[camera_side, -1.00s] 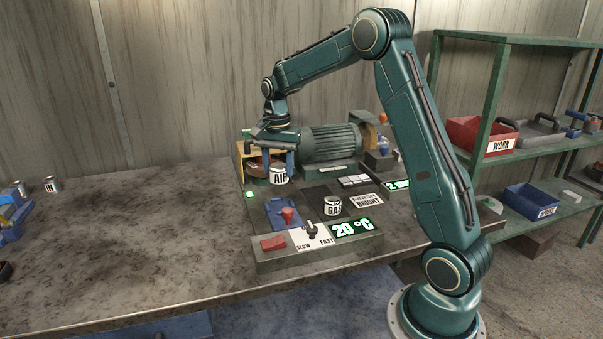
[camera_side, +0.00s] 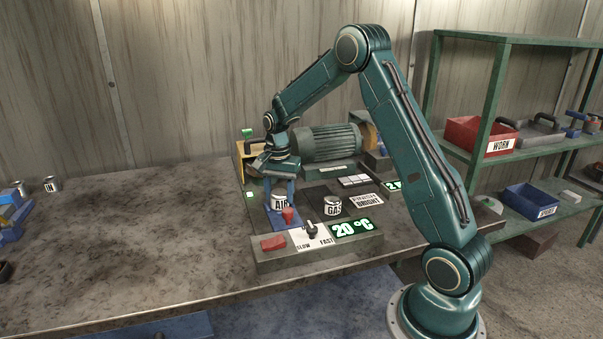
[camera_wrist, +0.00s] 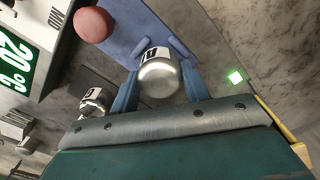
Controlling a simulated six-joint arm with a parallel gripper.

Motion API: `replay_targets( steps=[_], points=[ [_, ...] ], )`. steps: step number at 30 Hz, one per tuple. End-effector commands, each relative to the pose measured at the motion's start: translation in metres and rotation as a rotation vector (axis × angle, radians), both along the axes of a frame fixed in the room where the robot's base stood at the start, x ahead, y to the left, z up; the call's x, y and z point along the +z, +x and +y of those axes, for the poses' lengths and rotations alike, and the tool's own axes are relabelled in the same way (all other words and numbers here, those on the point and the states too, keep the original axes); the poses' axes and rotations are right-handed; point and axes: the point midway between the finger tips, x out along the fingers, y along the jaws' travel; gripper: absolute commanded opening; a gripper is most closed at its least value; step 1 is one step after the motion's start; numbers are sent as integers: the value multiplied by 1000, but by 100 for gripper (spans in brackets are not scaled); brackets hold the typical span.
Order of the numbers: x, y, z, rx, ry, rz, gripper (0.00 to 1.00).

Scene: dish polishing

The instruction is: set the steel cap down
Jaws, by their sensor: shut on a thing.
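The steel cap (camera_side: 281,204), with a white label reading AIR, is upright between the two blue fingers of my gripper (camera_side: 280,197). In the wrist view the cap (camera_wrist: 159,80) shows its shiny rounded top, with a finger of my gripper (camera_wrist: 158,72) on each side. My gripper points down and is shut on the cap. The cap is low over the blue plate (camera_side: 294,224), behind the red knob (camera_side: 287,214). I cannot tell whether its base touches the plate.
A second cap labelled GAS (camera_side: 332,206) stands right of the blue plate. In front are a red switch (camera_side: 272,243), a SLOW/FAST lever (camera_side: 311,230) and a 20 °C display (camera_side: 352,228). A green motor (camera_side: 325,143) stands behind. The bench at left is mostly clear.

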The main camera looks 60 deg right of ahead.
Motion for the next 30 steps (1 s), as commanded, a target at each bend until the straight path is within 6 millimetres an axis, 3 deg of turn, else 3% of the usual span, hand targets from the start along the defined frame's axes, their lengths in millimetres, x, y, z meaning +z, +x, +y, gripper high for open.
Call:
replay_targets(
  steps=[13, 14, 17, 30],
  points=[
    [-4, 0, 0, 0, 0, 0, 18],
    [-5, 0, 0, 0, 0, 1, 48],
    [-4, 0, 0, 0, 0, 0, 68],
    [0, 0, 0, 0, -1, -1, 68]
  ],
)
